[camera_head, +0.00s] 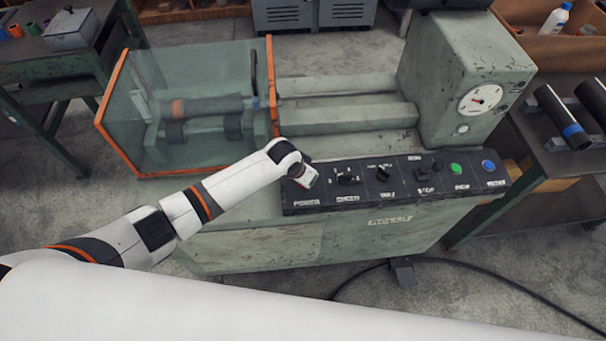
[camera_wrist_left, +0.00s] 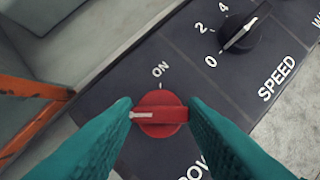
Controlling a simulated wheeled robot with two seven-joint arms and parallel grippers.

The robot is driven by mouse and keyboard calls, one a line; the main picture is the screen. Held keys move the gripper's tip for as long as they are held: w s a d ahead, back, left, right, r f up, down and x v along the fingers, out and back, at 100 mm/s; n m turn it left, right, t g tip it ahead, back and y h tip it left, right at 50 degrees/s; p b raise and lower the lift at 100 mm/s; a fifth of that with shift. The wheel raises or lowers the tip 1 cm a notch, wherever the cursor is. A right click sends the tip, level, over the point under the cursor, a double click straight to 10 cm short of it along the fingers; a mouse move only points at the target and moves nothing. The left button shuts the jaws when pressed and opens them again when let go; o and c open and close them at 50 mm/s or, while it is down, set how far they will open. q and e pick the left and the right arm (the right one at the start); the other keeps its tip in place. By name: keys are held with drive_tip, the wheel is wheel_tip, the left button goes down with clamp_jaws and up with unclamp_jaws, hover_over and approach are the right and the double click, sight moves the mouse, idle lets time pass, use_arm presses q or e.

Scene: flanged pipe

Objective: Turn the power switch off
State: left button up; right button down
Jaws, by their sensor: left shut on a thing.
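The power switch is a red round knob (camera_wrist_left: 160,113) with a white pointer line, on the dark control panel (camera_head: 400,180). In the left wrist view, its line points left, away from the ON label and tick above it. The label below reads partly as POWER; any OFF mark is hidden. My left gripper (camera_wrist_left: 160,115) has its teal fingers shut on the knob, one on each side. In the head view, my left gripper (camera_head: 303,176) is over the panel's left end, and the wrist hides the knob. My right gripper is not in view.
A SPEED dial (camera_wrist_left: 240,34) sits beside the switch. More knobs, a green button (camera_head: 456,169) and a blue button (camera_head: 488,166) lie to the right. An orange-framed clear guard (camera_head: 185,105) covers a pipe (camera_head: 205,107) behind my left arm. A gauge housing (camera_head: 450,85) rises behind the panel.

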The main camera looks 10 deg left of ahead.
use_arm(q)
drive_tip(key=o, duration=1)
drive_tip(key=v, duration=1.2)
drive_tip(key=shift+b, duration=0.35)
